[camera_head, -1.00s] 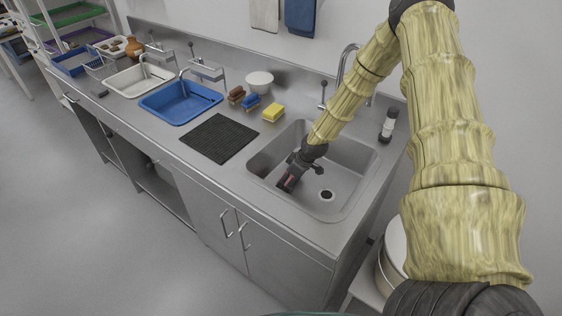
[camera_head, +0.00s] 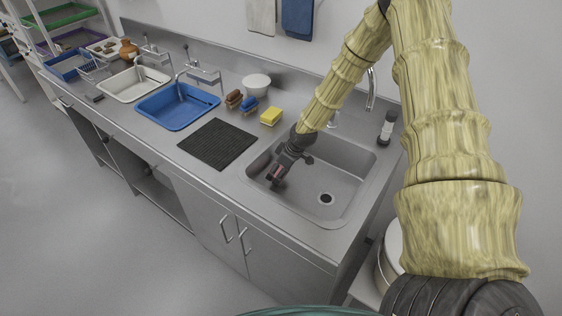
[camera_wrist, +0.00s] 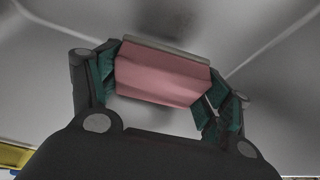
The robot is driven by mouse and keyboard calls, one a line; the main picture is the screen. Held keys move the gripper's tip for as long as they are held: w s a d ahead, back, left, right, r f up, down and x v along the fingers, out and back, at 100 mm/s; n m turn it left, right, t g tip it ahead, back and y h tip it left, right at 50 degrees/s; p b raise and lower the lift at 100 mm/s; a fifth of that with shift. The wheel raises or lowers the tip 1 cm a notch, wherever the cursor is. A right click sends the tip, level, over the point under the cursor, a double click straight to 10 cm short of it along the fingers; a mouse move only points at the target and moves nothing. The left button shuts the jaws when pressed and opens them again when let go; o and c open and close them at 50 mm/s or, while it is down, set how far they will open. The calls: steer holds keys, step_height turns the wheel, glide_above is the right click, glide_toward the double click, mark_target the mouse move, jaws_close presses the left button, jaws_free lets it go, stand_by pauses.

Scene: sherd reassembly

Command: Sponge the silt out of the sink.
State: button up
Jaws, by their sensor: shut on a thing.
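The steel sink (camera_head: 345,160) is at the right end of the counter, with a dark round drain (camera_head: 326,198) in its floor. My gripper (camera_head: 275,176) reaches down into the left part of the sink. In the wrist view my gripper (camera_wrist: 160,85) is shut on a pink sponge (camera_wrist: 160,75), with a finger at each side of it. A grey strip shows along the sponge's far edge. The sink walls and floor lie beyond it. I cannot tell whether the sponge touches the sink, and I cannot make out silt clearly.
A yellow sponge (camera_head: 271,116), brown and blue brushes (camera_head: 248,103) and a white bowl (camera_head: 256,84) stand behind the sink's left side. A black ribbed mat (camera_head: 218,144) and a blue basin (camera_head: 178,106) lie further left. The faucet (camera_head: 371,88) and a bottle (camera_head: 386,127) stand behind the sink.

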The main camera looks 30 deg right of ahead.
mark_target(280, 169)
steer(key=shift+r+p, duration=0.7)
steer(key=shift+r, duration=0.9)
